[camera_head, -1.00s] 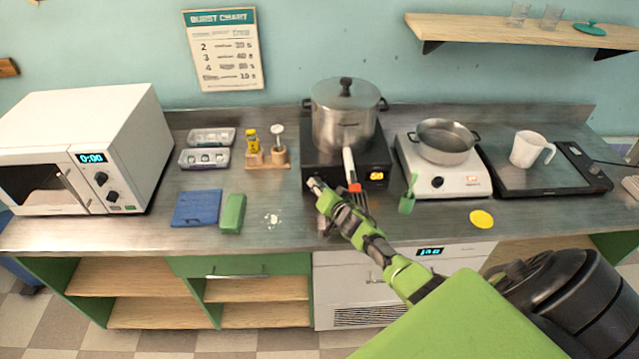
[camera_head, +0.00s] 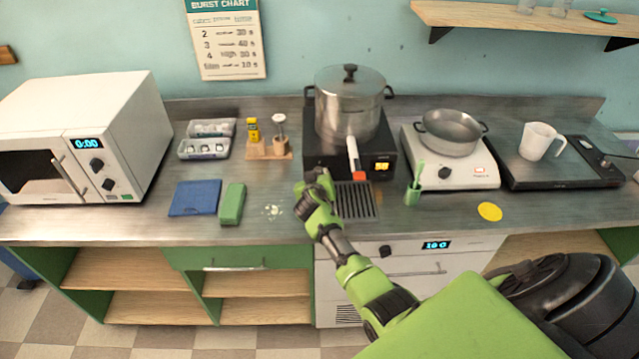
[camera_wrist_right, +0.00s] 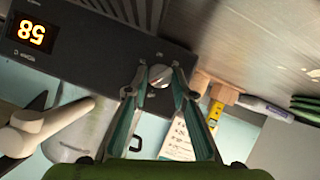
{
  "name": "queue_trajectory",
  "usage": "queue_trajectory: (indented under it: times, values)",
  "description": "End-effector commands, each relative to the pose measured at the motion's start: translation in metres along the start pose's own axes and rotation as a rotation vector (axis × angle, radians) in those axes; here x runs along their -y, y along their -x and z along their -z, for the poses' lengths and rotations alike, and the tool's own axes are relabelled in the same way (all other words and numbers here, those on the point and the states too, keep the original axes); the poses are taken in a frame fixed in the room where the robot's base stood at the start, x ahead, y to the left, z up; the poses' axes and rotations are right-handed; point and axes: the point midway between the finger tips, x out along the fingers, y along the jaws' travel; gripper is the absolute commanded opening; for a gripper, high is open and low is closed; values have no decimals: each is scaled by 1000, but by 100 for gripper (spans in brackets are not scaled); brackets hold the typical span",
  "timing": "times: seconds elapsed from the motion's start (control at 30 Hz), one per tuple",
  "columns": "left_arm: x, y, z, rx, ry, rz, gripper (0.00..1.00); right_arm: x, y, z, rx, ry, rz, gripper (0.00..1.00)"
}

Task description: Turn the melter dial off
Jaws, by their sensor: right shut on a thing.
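The melter is a black heating base (camera_head: 390,147) under a steel pot (camera_head: 350,105) with a lid and a white-handled spout. It also shows in the right wrist view (camera_wrist_right: 95,45), where its lit orange display (camera_wrist_right: 32,32) reads 58, upside down. The melter dial (camera_wrist_right: 160,75) is a small round silver knob on the front face. My right gripper (camera_wrist_right: 158,83) is shut on the dial, one fingertip on each side. In the head view my right gripper (camera_head: 316,178) is at the left of the melter's front and hides the dial. My left gripper is not in view.
A drip grate (camera_head: 356,200) lies in front of the melter. A wooden stand (camera_head: 268,154) with bottles and a green block (camera_head: 232,204) are to the left.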

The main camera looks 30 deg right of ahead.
Motion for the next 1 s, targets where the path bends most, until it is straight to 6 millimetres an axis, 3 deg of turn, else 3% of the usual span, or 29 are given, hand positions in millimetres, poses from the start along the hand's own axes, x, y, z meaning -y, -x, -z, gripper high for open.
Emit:
queue_trajectory:
  times: [0.03,0.5,1.0]
  values:
    - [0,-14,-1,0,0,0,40,4,-3,-3,-1,39,-21,2]
    - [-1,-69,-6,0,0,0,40,7,-3,-2,26,405,-213,2]
    - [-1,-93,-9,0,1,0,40,8,-2,0,39,587,-308,2]
